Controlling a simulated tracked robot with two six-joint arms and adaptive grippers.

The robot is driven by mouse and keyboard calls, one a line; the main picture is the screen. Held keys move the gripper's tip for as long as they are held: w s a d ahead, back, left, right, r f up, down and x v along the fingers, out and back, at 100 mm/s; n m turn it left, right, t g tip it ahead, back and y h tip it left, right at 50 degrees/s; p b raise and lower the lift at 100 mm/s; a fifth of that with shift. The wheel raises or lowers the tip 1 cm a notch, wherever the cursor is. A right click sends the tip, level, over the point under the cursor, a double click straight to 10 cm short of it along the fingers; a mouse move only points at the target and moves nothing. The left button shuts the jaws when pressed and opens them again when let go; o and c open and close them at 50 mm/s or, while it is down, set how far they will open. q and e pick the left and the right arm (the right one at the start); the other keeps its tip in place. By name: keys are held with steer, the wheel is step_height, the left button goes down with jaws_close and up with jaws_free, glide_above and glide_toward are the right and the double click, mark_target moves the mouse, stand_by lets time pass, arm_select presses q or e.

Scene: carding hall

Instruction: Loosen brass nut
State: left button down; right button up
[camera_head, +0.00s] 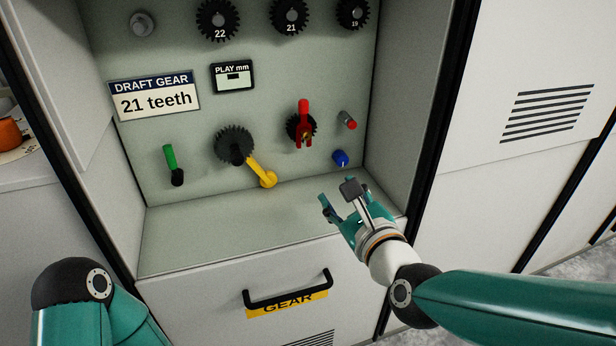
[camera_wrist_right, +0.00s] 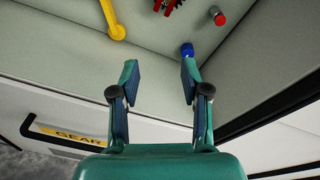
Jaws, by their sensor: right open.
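On the back panel of the recess, a red lever (camera_head: 303,112) with a forked lower end sits in front of a small dark gear (camera_head: 292,128). A small brownish spot shows in the fork; I cannot tell whether it is the brass nut. My right gripper (camera_head: 338,200) is open and empty, in front of the recess, below and to the right of the red lever. In the right wrist view the two fingers (camera_wrist_right: 159,78) are apart with nothing between them, and the red part (camera_wrist_right: 167,6) is cut off at the top edge. My left gripper is out of view.
A larger gear (camera_head: 234,143), yellow crank (camera_head: 262,172), green lever (camera_head: 170,158), blue knob (camera_head: 340,158) and red-tipped peg (camera_head: 347,120) crowd the panel. Numbered spare gears (camera_head: 290,14) hang above. The recess shelf (camera_head: 230,233) is bare; a drawer handle (camera_head: 288,290) sticks out below.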

step_height(320, 180, up, 2)
steer(key=s+m+t+b, duration=0.1)
steer(key=m+b, duration=0.1)
steer(key=m, duration=0.1)
arm_select(q)
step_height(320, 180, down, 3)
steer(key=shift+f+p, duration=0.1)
steer(key=shift+p, duration=0.2)
arm_select(e)
glide_toward(305, 137)
steer(key=shift+t+y, duration=0.3)
steer(key=x, duration=0.9)
steer(key=shift+w+d+f, duration=0.1)
steer(key=shift+d+f, duration=0.2)
steer(key=shift+d, duration=0.1)
jaws_close()
steer(key=shift+a, duration=0.25)
steer(key=shift+d+f, duration=0.1)
steer(key=shift+d, duration=0.05)
